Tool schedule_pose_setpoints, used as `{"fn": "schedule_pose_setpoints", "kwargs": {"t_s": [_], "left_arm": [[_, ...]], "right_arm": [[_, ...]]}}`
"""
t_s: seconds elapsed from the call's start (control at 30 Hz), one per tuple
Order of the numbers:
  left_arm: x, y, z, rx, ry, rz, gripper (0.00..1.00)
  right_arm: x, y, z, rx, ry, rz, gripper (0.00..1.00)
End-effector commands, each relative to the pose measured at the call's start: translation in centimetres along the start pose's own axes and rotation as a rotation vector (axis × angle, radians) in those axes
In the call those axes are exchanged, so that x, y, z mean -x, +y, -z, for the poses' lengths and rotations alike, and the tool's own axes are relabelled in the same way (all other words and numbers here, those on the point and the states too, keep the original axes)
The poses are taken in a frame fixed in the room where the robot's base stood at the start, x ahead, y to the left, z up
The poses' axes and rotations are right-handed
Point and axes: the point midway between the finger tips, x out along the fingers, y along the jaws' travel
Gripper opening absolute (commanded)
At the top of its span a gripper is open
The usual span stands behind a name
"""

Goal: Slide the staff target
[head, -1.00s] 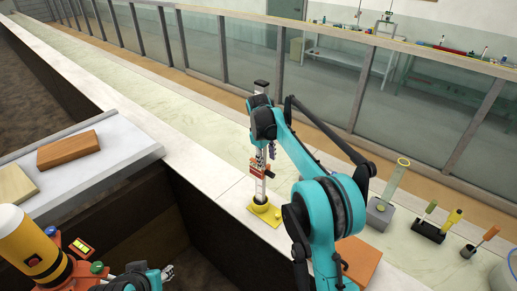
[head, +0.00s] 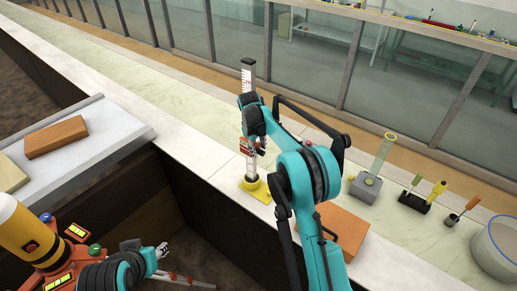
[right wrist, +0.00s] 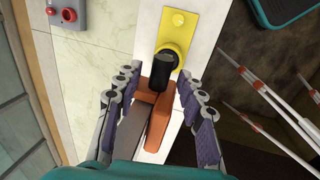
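The white graduated staff (head: 248,100) stands upright on a yellow base (head: 256,188) on the flume's pale ledge. Its red-orange target (head: 247,147) sits partway up. My right gripper (head: 259,143) is beside the staff at about target height. In the right wrist view the right gripper (right wrist: 158,76) is open, its fingers on either side of a black cylindrical part (right wrist: 162,68) and the orange target (right wrist: 160,112); I cannot tell whether they touch. The yellow base (right wrist: 175,30) shows beyond. My left gripper (head: 162,250) is low at left, away from the staff; its finger state is unclear.
An orange-brown block (head: 342,230) lies right of the staff behind my right arm. A grey stand with a clear tube (head: 366,187), small tools (head: 414,200) and a round container (head: 497,250) stand further right. Red-and-white rods (right wrist: 265,100) lie below the ledge. Glass panels line the far side.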

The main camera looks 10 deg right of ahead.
Motion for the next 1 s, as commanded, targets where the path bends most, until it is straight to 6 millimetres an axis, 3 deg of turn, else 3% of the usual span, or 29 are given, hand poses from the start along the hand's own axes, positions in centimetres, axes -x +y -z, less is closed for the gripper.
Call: {"fn": "schedule_pose_setpoints", "kwargs": {"t_s": [0.03,0.1,0.13,0.37,0.63,0.87,0.9,0.97,1.0], "left_arm": [[0.0,0.0,0.0,0.0,0.0,0.0,0.4],[0.0,0.0,0.0,0.0,0.0,0.0,0.4],[0.0,0.0,0.0,0.0,0.0,0.0,0.4],[0.1,0.0,0.1,0.0,0.0,0.0,0.4],[1.1,0.0,0.8,0.0,0.0,0.0,0.4],[1.0,0.0,0.7,0.0,0.0,0.0,0.4],[1.0,0.0,0.7,0.0,0.0,0.0,0.4],[1.0,0.0,0.7,0.0,0.0,0.0,0.4],[1.0,0.0,0.7,0.0,0.0,0.0,0.4]], "right_arm": [[0.0,0.0,0.0,0.0,0.0,0.0,0.23],[0.0,0.0,0.0,0.0,0.0,0.0,0.04],[0.0,0.0,0.0,0.0,0.0,0.0,0.0],[0.5,0.1,0.0,0.0,0.0,0.0,0.0],[4.2,0.8,0.0,0.0,0.0,0.0,0.0],[4.1,0.8,0.0,0.0,0.0,0.0,0.0],[4.1,0.8,0.0,0.0,0.0,0.0,0.22],[4.1,0.8,0.0,0.0,0.0,0.0,0.38],[4.1,0.8,0.0,0.0,0.0,0.0,0.41]]}}
